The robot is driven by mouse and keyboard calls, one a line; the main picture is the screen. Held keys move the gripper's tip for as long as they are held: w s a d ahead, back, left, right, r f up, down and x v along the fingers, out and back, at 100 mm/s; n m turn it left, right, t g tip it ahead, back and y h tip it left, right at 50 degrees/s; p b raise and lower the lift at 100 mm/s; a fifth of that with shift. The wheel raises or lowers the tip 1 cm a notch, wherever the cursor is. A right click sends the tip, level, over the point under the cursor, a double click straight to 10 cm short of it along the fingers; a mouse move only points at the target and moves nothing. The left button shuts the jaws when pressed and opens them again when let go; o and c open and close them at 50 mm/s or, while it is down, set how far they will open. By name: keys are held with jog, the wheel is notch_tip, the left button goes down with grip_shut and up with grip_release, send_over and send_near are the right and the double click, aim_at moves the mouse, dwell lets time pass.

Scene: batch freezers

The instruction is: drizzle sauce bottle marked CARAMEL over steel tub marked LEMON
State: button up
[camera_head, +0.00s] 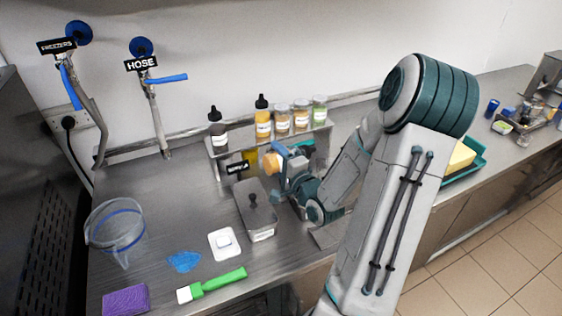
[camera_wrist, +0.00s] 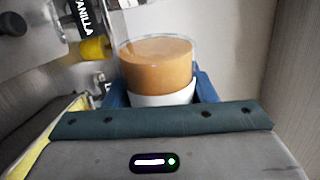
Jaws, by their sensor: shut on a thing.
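In the head view the bottle (camera_head: 270,163) is a small orange-brown shape at the fingertips, in front of the shelf and above the counter. A lidded steel tub (camera_head: 257,221) with a knob and a white label stands below and left of my gripper. Its label is too small to read. I cannot make out a LEMON mark on any tub.
A steel shelf (camera_head: 216,148) holds a dark bottle (camera_head: 217,130), a yellow bottle (camera_head: 263,118) and several jars. A VANILLA sign (camera_wrist: 85,15) shows in the wrist view. A clear pitcher (camera_head: 117,232), green brush (camera_head: 215,285) and purple sponge (camera_head: 125,299) lie at left.

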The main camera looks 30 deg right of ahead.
jog(key=shift+r+n, duration=0.35)
jog(key=shift+n, duration=0.25)
jog(key=shift+r+n+b, duration=0.25)
jog(key=shift+r+n, duration=0.5)
jog(key=shift+n, duration=0.4)
jog(key=shift+r+n+b, duration=0.25)
jog(key=shift+r+n, duration=0.5)
jog(key=shift+n, duration=0.4)
jog(key=shift+r+n+b, duration=0.5)
jog(key=shift+r+n, duration=0.15)
jog(key=shift+n, duration=0.5)
jog(key=shift+r+n+b, duration=0.45)
jog(key=shift+r+n, duration=0.15)
jog(key=shift+n, duration=0.55)
